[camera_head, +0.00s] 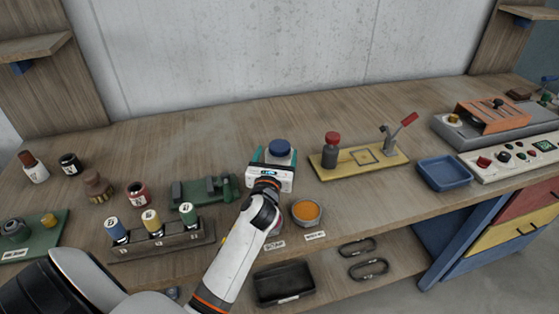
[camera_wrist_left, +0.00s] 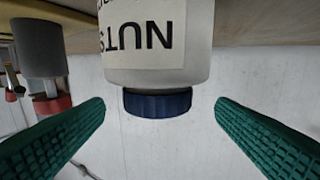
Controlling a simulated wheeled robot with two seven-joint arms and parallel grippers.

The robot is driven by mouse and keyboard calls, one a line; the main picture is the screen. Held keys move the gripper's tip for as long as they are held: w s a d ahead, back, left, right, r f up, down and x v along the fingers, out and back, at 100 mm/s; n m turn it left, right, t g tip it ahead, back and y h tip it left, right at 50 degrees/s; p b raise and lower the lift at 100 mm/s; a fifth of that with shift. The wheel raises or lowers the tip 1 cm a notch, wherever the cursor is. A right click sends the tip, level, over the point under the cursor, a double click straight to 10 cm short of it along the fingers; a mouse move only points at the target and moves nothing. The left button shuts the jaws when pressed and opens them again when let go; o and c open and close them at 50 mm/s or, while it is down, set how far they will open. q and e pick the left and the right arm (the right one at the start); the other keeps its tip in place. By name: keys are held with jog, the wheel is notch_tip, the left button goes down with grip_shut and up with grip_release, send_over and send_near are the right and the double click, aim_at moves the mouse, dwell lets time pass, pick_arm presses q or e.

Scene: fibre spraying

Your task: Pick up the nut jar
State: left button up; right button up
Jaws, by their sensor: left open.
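The nut jar (camera_wrist_left: 157,62) is a pale jar with a dark blue lid and a label reading "NUTS". In the left wrist view it appears upside down, between the green ribbed fingers of my left gripper (camera_wrist_left: 160,130), with a gap on each side. In the head view its blue lid (camera_head: 279,147) shows just beyond my left gripper (camera_head: 274,162), whose two green-tipped fingers lie on either side of the jar. The gripper is open. The jar's lower part is hidden behind the gripper body. My right gripper is not in view.
An orange-filled bowl (camera_head: 306,212) is close on the right. A blue tray (camera_head: 444,173) lies farther right. The bench behind the jar is clear.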

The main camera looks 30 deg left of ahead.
pick_arm(q)
jog(key=x, duration=0.4)
jog(key=shift+w+f, duration=0.15)
jog(key=shift+w, duration=0.15)
jog(key=shift+s, duration=0.1)
jog(key=shift+c, duration=0.6)
jog(key=c, duration=1.3)
